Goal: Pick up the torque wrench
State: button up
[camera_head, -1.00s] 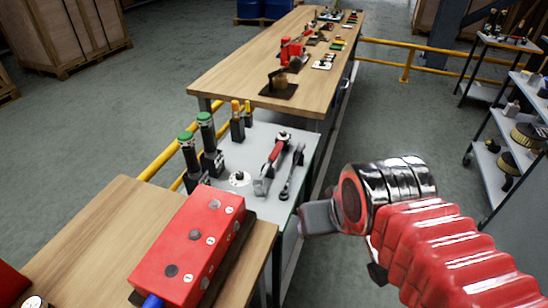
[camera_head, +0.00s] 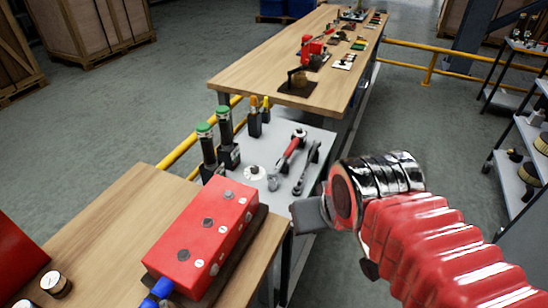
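A red-handled wrench-like tool (camera_head: 289,154) lies on the grey table between the two wooden benches, its round head toward the far side. A dark, slender tool (camera_head: 306,168) with a ring-like head lies just to its right. I cannot tell for certain which one is the torque wrench. My gripper (camera_head: 311,214) shows as a grey end piece on my red arm, at the lower right of both tools and apart from them in the picture. Its fingertips are not clear, so its opening cannot be told. Nothing is seen held in it.
Green-topped dark cylinders (camera_head: 206,144) and yellow-topped tools (camera_head: 255,116) stand on the left of the grey table. A red box (camera_head: 205,236) sits on the near bench. A long wooden bench (camera_head: 245,84) extends behind. Yellow rails (camera_head: 430,68) and shelving (camera_head: 516,185) flank open floor.

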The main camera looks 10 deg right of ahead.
aim_at(272, 178)
jog(key=u, duration=4.55)
jog(key=k, duration=1)
jog(key=u, duration=0.05)
